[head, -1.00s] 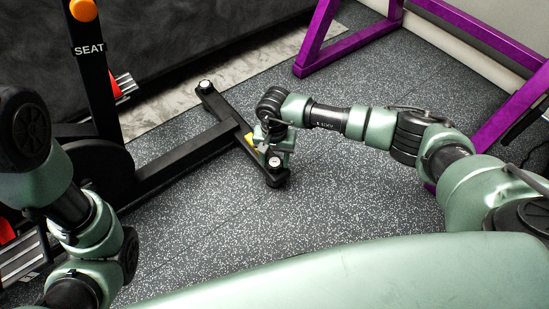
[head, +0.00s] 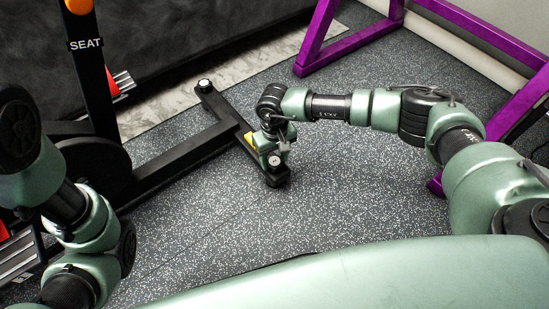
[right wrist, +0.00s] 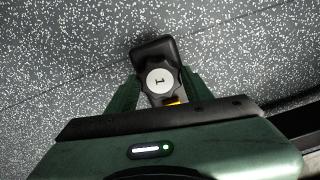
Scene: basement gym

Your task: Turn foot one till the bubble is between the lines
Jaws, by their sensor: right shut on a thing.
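Foot one is a dark lobed knob with a white cap marked "1" (right wrist: 160,81), at the near end of the exercise bike's black floor bar (head: 215,104). Its white cap also shows in the head view (head: 275,161). My right gripper (right wrist: 158,88) is shut on the knob, with one green finger on each side. It also shows in the head view (head: 274,158). A yellow piece (head: 249,139), perhaps the level, sits on the bar beside the gripper and is partly hidden. The bubble and its lines cannot be made out. My left arm shows at the left, but its gripper is out of view.
A second white-capped foot (head: 204,83) is at the bar's far end. The bike's post marked SEAT (head: 86,44) stands at the left. A purple frame (head: 345,42) stands at the back right. The speckled floor in front of the bar is clear.

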